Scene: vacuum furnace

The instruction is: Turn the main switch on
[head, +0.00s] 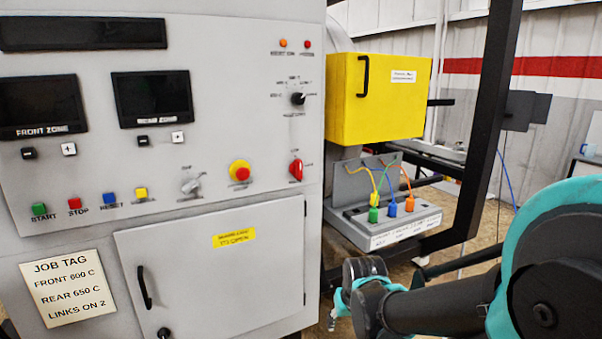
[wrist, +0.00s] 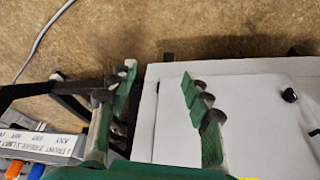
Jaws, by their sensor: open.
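The grey control panel (head: 225,110) fills the left of the head view. A red rotary switch (head: 296,170) sits at its lower right; its label is too small to read, so I cannot confirm it is the main switch. A grey rotary knob (head: 190,186) is further left, its label also unreadable. My gripper (head: 362,290) is low and to the right of the panel, apart from both. In the wrist view my gripper (wrist: 157,75) has its green fingers spread with nothing between them. The red switch does not show there.
A yellow-and-red mushroom button (head: 240,171) sits between the two switches. A lower door (head: 215,275) has a black handle. A yellow box (head: 378,100) and a link box (head: 385,225) with coloured plugs stand right of the panel. A black post (head: 488,130) rises behind my arm.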

